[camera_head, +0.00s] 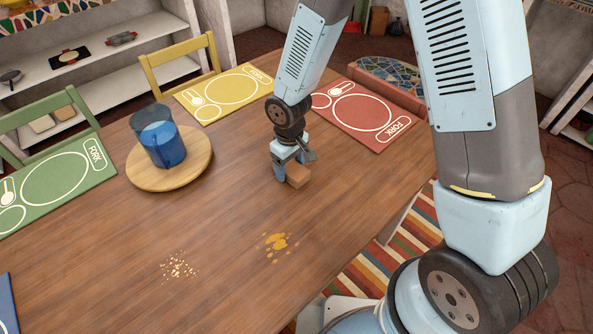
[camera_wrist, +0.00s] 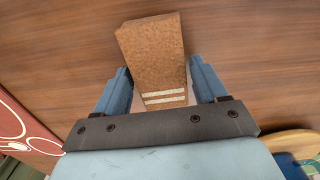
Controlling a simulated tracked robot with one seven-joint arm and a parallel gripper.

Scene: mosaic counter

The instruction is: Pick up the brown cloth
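The brown cloth (camera_head: 298,178) looks like a folded, block-like bundle on the wooden table, right at my gripper (camera_head: 287,172). In the wrist view the cloth (camera_wrist: 155,55) is rough and brown, with two pale stripes near its lower end. It lies between the two blue fingers of my gripper (camera_wrist: 161,75), and its upper part reaches out beyond the fingertips. The fingers are close to its sides. I cannot tell whether they press on it. My arm hides part of the cloth's surroundings in the head view.
Yellow crumbs (camera_head: 277,243) and pale crumbs (camera_head: 179,265) lie on the table (camera_head: 225,215). A blue cup (camera_head: 163,146) stands on a round wooden board (camera_head: 180,180) to the left. Red (camera_head: 365,114), yellow (camera_head: 228,92) and green (camera_head: 55,180) placemats lie along the edges.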

